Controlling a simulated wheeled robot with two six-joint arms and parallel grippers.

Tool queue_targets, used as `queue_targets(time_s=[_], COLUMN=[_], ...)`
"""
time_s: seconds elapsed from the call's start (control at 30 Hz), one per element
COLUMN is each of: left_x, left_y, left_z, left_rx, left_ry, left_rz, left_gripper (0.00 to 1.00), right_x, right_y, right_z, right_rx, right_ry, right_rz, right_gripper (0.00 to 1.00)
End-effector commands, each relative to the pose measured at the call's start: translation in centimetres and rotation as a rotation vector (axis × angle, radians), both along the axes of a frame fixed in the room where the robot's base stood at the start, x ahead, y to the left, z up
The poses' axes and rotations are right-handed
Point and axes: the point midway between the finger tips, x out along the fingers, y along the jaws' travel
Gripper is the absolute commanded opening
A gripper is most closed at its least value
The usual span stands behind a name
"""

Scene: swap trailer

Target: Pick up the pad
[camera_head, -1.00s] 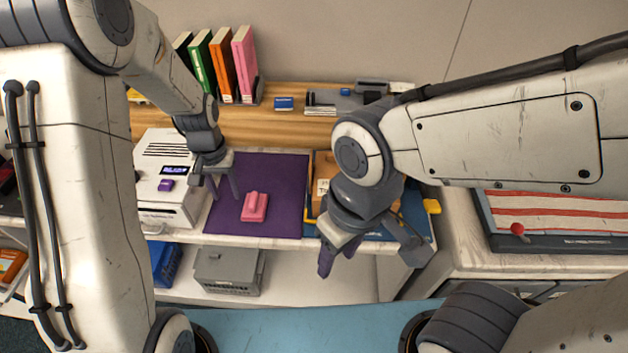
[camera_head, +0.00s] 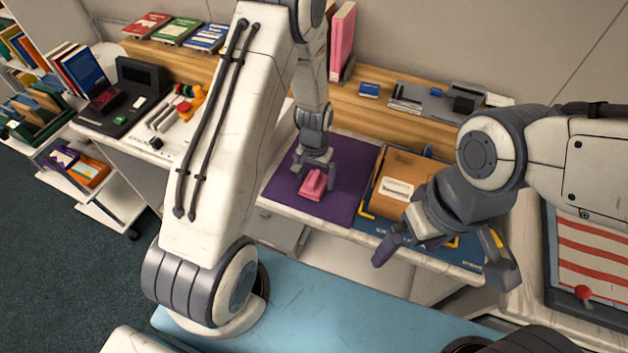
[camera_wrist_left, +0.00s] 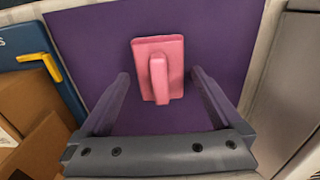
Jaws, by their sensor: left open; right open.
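The pink pad (camera_head: 313,184), a flat block with a raised handle bar, lies on the purple mat (camera_head: 345,205). My left gripper (camera_head: 316,162) is open and points down just above and behind the pad. In the left wrist view the pad (camera_wrist_left: 171,52) lies beyond the two spread fingers, its handle (camera_wrist_left: 158,82) pointing back between them. The fingers look apart from it. My right gripper (camera_head: 444,272) is open and empty in front of the desk edge, right of the mat.
A brown box (camera_head: 402,184) sits on a blue mat (camera_head: 372,227) right of the purple mat. A pink book (camera_head: 343,42) and a small blue item (camera_head: 369,90) are at the back. A red-and-white striped panel (camera_head: 590,255) is at the right.

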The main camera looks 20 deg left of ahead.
Motion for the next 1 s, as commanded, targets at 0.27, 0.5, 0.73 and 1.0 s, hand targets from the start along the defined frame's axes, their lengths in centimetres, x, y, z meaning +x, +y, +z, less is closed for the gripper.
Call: queue_targets(time_s=[0.27,0.5,0.73,1.0], left_x=[0.0,0.0,0.0,0.1], left_y=[0.1,0.1,0.1,0.1], left_z=[-1.0,-1.0,-1.0,0.5], left_rx=[0.000,0.000,0.000,0.000], left_ry=[-0.001,-0.001,-0.001,-0.005], left_rz=[0.001,0.002,0.002,0.002], left_gripper=[1.00,0.39,0.16,0.16], right_x=[0.0,0.0,0.0,0.0], right_y=[0.0,0.0,0.0,0.0], right_z=[0.2,0.2,0.2,-0.2], right_rx=[0.000,0.000,0.000,0.000], right_ry=[0.000,0.000,0.000,0.000], right_rz=[0.000,0.000,0.000,0.000], right_gripper=[1.00,1.00,1.00,1.00])
